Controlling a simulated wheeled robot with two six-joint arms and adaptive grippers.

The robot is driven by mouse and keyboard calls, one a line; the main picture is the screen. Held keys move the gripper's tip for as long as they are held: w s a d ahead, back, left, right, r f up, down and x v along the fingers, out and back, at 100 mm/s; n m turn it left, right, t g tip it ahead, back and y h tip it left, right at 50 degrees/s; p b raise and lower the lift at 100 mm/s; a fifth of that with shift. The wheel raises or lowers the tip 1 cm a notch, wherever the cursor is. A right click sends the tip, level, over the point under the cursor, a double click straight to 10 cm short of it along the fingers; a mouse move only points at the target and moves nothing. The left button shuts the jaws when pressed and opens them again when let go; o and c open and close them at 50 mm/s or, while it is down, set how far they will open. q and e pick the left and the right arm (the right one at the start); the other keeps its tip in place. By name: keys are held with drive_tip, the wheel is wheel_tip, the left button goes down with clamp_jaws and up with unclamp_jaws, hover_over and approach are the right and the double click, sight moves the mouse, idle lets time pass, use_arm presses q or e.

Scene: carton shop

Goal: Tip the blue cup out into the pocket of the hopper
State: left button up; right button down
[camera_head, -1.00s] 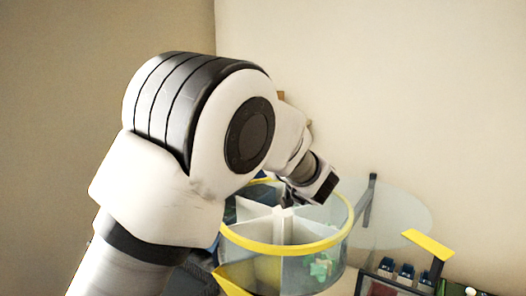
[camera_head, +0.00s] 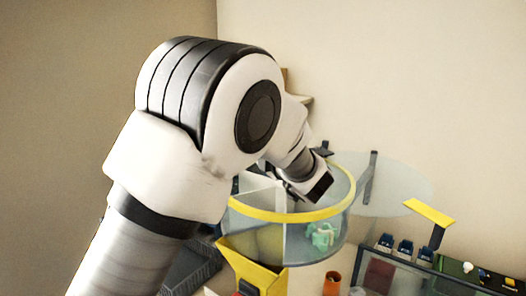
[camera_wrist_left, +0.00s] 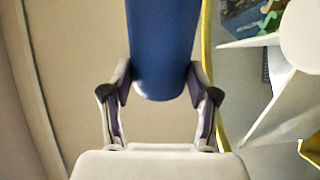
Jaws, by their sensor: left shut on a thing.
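The blue cup (camera_wrist_left: 163,45) is held between the two fingers of my left gripper (camera_wrist_left: 162,82) in the left wrist view. It shows as a smooth blue body with a rounded lower end; its mouth is out of frame. The hopper is a round clear drum with a yellow rim (camera_head: 335,209) and white dividers (camera_head: 262,190) forming pockets. A lump of pale green pieces (camera_head: 323,237) shows in one pocket. In the head view my left gripper (camera_head: 309,190) is over the hopper, partly hidden by its wrist, and the cup cannot be seen. My right gripper is not in view.
A yellow chute (camera_head: 252,268) is below the hopper's front. A clear round disc (camera_head: 395,190) stands behind right. An orange cup (camera_head: 332,283) stands in front. Small blue items (camera_head: 404,247) and a yellow flap (camera_head: 429,212) are at right. A wall is behind.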

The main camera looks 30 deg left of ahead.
use_arm(q)
drive_tip(key=n+b, duration=0.2)
drive_tip(key=b, duration=0.2)
drive_tip(key=f+n+b, duration=0.1)
drive_tip(key=n+b, duration=0.1)
drive_tip(key=b, duration=0.3)
drive_tip(key=s+f+n+b, duration=0.1)
drive_tip(key=n+b, duration=0.1)
drive_tip(key=b, duration=0.2)
drive_tip(key=shift+a+n+t+b, duration=0.3)
drive_tip(key=shift+a+n, duration=0.1)
drive_tip(key=shift+r+n+b, duration=0.25)
drive_tip(key=shift+n+b, duration=0.05)
idle(0.8)
